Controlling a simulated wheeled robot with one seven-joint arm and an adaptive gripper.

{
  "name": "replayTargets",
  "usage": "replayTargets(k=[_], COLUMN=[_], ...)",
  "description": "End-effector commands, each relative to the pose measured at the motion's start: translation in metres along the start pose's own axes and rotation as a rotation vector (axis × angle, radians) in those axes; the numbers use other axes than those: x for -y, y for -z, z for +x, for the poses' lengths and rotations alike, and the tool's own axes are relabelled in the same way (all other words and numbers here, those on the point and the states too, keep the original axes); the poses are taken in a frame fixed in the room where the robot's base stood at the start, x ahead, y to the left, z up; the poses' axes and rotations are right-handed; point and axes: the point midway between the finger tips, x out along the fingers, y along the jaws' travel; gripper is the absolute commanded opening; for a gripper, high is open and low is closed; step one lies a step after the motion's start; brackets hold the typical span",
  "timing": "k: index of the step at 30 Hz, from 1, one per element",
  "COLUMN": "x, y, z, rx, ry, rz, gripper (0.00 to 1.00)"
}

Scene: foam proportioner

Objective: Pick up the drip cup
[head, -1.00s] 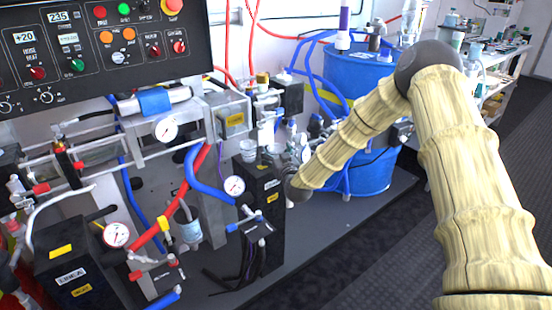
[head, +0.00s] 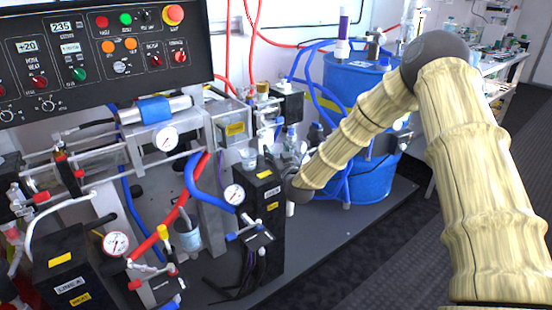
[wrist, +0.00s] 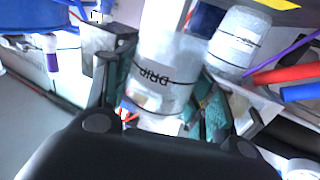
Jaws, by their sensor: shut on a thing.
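The drip cup (wrist: 172,72) is a translucent whitish cup with a dark band and the word DRIP, upside down in the wrist view. My gripper (wrist: 163,88) has its teal-padded fingers on either side of it, shut on the cup. In the head view my wrist (head: 298,183) is beside the black box (head: 264,200) that carries yellow labels. The fingers and the held cup are too small and partly hidden there to make out clearly.
A second translucent cup (wrist: 240,40) with a band is close beside the held one in the wrist view. A blue drum (head: 358,150) stands behind my forearm. Hoses, gauges and pipes crowd the left. The dark floor at right is clear.

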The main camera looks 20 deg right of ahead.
Motion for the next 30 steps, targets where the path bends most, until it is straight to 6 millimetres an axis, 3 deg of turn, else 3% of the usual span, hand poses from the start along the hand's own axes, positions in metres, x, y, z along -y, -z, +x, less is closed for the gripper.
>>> replayTargets(k=[15,21,30], x=[-0.003,-0.004,-0.004], y=[0.007,0.01,0.008], z=[-0.115,-0.141,-0.154], rx=[0.007,0.006,0.006], ry=[0.001,0.001,0.0], rz=[0.001,0.0,0.0], gripper=[0.35,0.35,0.35])
